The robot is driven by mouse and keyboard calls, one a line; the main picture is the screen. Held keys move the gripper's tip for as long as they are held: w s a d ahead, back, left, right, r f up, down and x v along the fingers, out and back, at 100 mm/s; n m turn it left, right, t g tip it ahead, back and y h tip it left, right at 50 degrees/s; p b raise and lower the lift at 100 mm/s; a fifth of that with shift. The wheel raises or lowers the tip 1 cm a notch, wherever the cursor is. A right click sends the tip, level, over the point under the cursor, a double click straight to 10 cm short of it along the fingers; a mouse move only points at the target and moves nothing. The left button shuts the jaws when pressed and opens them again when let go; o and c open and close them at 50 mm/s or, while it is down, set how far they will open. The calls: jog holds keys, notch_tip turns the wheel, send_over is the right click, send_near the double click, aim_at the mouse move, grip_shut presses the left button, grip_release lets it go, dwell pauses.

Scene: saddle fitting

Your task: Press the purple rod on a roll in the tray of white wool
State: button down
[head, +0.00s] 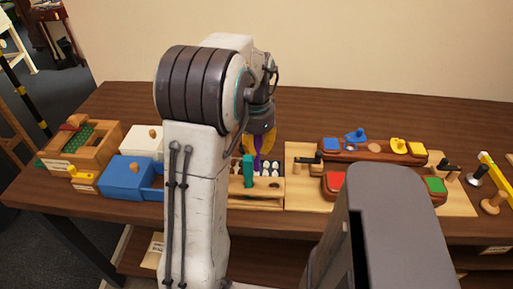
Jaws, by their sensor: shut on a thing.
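The purple rod (257,163) stands roughly upright below my gripper (259,151), whose yellow fingers are shut on it. Its lower end is among small white pieces (270,168) in a light wooden tray (270,202). From this view I cannot tell whether the rod touches a white roll. A teal upright piece (248,172) stands just left of the rod. My arm hides the left part of the tray.
Left are a blue box (126,178), a white box (142,141) and a wooden box with green inside (80,139). Right is a wooden board (301,192) with coloured pieces and dark handles. The table behind is clear.

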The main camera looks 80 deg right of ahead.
aim_at(258, 139)
jog(key=shift+f+b, duration=0.7)
jog(key=shift+f, duration=0.45)
dwell(1.5)
jog(key=shift+r, duration=0.1)
jog(key=shift+r+p, duration=3.15)
jog(key=shift+r, duration=0.4)
jog(key=shift+s, duration=0.1)
